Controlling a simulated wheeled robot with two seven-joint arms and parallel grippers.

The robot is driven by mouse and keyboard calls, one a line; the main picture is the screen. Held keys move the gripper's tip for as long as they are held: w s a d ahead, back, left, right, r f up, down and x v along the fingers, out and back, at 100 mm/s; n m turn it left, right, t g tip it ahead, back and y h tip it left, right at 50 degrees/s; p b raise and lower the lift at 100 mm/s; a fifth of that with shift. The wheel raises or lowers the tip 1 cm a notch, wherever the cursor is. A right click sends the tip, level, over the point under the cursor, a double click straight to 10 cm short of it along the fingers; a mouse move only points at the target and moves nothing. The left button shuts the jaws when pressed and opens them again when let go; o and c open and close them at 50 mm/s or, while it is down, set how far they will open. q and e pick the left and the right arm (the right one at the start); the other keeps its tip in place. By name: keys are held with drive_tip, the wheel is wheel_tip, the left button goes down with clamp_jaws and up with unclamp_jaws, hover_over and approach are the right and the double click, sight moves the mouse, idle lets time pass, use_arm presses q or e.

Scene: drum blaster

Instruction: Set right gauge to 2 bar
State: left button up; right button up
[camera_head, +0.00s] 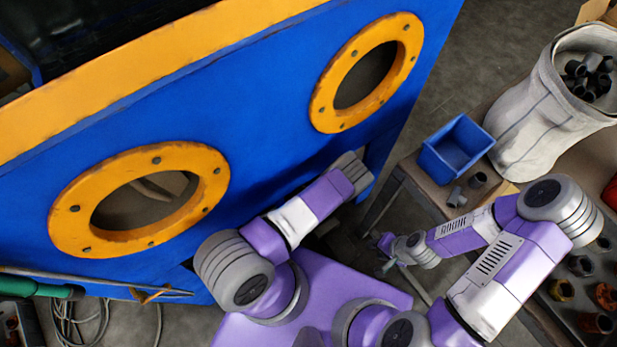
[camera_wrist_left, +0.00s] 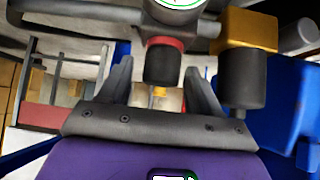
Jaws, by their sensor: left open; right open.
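In the left wrist view, a round white-faced gauge (camera_wrist_left: 176,4) is cut off by the top edge, so its reading cannot be made out. Below it is a dark knob (camera_wrist_left: 160,64) with a red collar (camera_wrist_left: 165,42). My left gripper (camera_wrist_left: 162,72) is open, with one finger to each side of the knob; contact cannot be told. In the head view my left arm reaches to the blue cabinet's right edge, and its gripper is hidden. My right gripper (camera_head: 384,254) is open and empty beside the workbench. No gauge shows in the head view.
The blue cabinet (camera_head: 270,120) has two orange ring openings (camera_head: 140,200). A blue bin (camera_head: 456,150), a pale sack of dark pipe pieces (camera_head: 545,120) and loose fittings are at the right. In the wrist view, a brass block (camera_wrist_left: 248,30) with a dark cylinder (camera_wrist_left: 245,82) stands right of the knob.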

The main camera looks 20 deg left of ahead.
use_arm(q)
drive_tip(key=p+v, duration=0.2)
drive_tip(key=v, duration=0.5)
drive_tip(key=shift+w+p, duration=0.15)
drive_tip(key=shift+p, duration=0.25)
drive_tip(key=shift+s+d+r, duration=0.2)
